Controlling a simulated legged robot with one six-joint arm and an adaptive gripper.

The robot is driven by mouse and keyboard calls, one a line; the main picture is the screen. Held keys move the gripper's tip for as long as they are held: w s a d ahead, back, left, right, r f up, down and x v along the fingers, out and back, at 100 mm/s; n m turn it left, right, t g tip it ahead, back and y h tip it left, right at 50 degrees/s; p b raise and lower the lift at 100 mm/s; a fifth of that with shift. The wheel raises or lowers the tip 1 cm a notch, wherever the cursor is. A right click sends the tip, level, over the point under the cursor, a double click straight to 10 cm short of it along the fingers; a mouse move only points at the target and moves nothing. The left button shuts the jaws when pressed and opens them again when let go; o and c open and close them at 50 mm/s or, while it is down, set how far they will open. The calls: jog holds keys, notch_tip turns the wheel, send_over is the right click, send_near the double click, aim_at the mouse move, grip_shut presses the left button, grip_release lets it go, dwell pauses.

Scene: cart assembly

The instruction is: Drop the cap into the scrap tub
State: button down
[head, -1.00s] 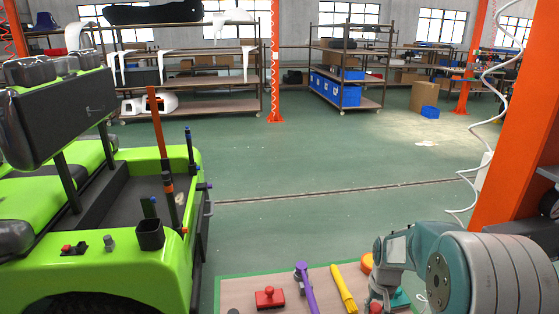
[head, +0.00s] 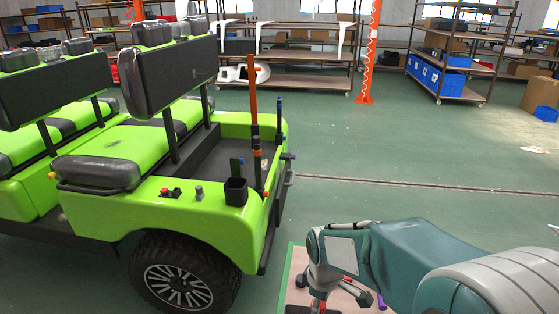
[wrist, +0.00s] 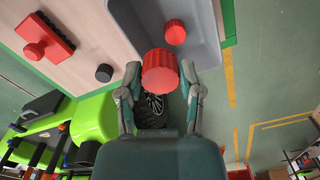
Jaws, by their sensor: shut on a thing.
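A red ribbed cap (wrist: 160,74) sits between the fingertips of my gripper (wrist: 160,84) in the wrist view; the fingers are closed on its sides. A grey tub-like container (wrist: 205,42) lies beyond it, with a smaller red cap (wrist: 175,33) in it. The held cap overlaps the container's near edge in the picture, and I cannot tell its height. In the head view my gripper (head: 318,304) is partly cut off at the bottom edge, and the held cap cannot be made out clearly. No label marks the scrap tub.
A red block with a knob (wrist: 45,38) and a dark round cap (wrist: 104,73) lie on the pale tabletop (wrist: 80,15). The green cart (head: 180,215) stands left of my arm, with a black open cup (head: 236,191) on its side.

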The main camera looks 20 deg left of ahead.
jog(key=shift+f, duration=3)
jog(key=shift+c, duration=0.9)
grip_release()
notch_tip(320, 180, up, 12)
jog(key=shift+f, duration=0.1)
